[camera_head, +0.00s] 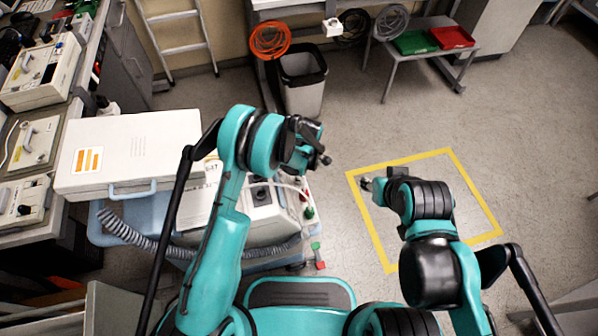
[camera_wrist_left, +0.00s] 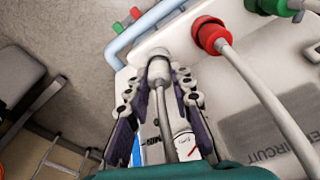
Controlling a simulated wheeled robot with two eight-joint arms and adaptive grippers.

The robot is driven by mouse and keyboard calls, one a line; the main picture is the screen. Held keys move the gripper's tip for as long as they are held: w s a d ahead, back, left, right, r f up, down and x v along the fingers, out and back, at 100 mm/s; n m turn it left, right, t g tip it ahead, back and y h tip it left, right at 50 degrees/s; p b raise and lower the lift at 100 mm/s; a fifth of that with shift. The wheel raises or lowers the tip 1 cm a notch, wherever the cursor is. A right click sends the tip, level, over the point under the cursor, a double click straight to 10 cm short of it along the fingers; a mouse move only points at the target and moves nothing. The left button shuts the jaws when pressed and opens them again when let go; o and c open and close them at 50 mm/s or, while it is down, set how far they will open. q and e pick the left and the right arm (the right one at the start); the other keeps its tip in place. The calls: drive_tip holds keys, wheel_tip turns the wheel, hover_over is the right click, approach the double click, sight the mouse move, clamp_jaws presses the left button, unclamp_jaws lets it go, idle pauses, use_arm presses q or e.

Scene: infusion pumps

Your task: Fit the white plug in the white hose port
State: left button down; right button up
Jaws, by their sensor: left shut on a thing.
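The white plug (camera_wrist_left: 159,68) is a pale cylinder with a hose running back from it. My left gripper (camera_wrist_left: 160,84) is shut on it, one finger on each side. The plug's front end is over the pale top of the machine, which also shows in the head view (camera_head: 262,222). The white port is not clearly seen; I cannot tell whether the plug touches or enters it. In the head view my left wrist hides the plug. My right gripper (camera_head: 366,184) is over the floor, its fingers too small to judge.
Beside the plug, a red connector (camera_wrist_left: 211,36) with a hose and a green connector (camera_wrist_left: 268,5) sit on the machine. A white case (camera_head: 130,150) and grey corrugated hose (camera_head: 130,232) are at left. A bin (camera_head: 303,85) stands behind. The yellow floor square (camera_head: 405,160) encloses open floor.

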use_arm(q)
drive_tip(key=shift+f, duration=0.25)
drive_tip(key=c, duration=1.3)
unclamp_jaws()
drive_tip(key=shift+r, duration=0.1)
drive_tip(key=shift+o, duration=0.2)
wheel_tip(320, 180, up, 12)
drive_tip(key=d, duration=0.1)
drive_tip(key=shift+d, duration=0.25)
drive_tip(key=shift+s, duration=0.1)
